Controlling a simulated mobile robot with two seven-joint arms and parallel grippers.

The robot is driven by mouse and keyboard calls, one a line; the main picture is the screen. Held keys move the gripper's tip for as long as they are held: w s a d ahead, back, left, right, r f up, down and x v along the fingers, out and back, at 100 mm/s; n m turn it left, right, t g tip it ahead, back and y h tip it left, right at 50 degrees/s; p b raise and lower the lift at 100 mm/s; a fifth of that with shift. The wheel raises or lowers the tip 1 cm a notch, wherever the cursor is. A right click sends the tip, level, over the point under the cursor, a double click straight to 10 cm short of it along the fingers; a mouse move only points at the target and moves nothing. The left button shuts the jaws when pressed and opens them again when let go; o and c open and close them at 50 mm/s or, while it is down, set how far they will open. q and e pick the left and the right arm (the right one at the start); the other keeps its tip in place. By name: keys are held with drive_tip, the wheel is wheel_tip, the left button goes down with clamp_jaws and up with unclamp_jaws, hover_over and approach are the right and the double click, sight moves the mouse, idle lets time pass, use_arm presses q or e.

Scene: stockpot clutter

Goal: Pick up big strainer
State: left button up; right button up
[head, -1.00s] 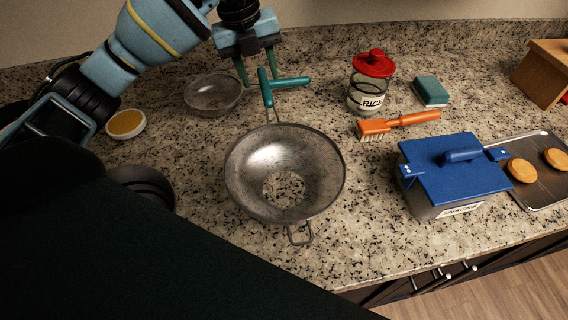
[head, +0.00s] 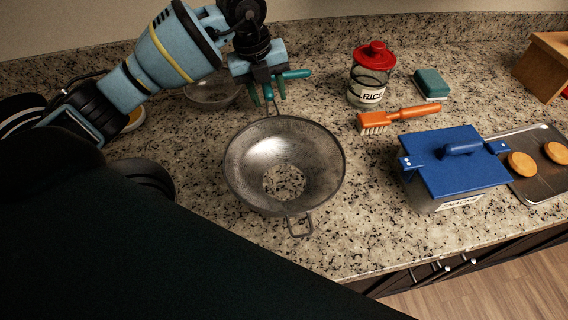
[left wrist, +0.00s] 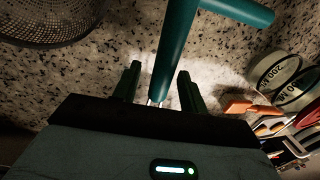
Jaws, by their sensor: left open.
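The big strainer (head: 315,165) is a grey metal bowl on the granite counter in the middle of the head view. It has a wire loop at its front and a teal T-shaped handle (head: 297,74) at its back. My left gripper (head: 267,98) is at the handle, with its fingers pointing down. In the left wrist view the open fingers (left wrist: 158,88) stand on either side of the handle (left wrist: 176,50), with a gap on both sides. The gripper body hides part of the handle in the head view. My right gripper does not show.
A smaller strainer (head: 212,92) lies behind my left arm. To the right are a rice jar (head: 369,85), an orange brush (head: 400,117), a sponge (head: 431,84), a blue-lidded box (head: 455,170) and a tray (head: 545,186).

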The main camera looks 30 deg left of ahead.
use_arm(q)
clamp_jaws()
drive_tip(key=shift+r, duration=0.1)
idle(0.3)
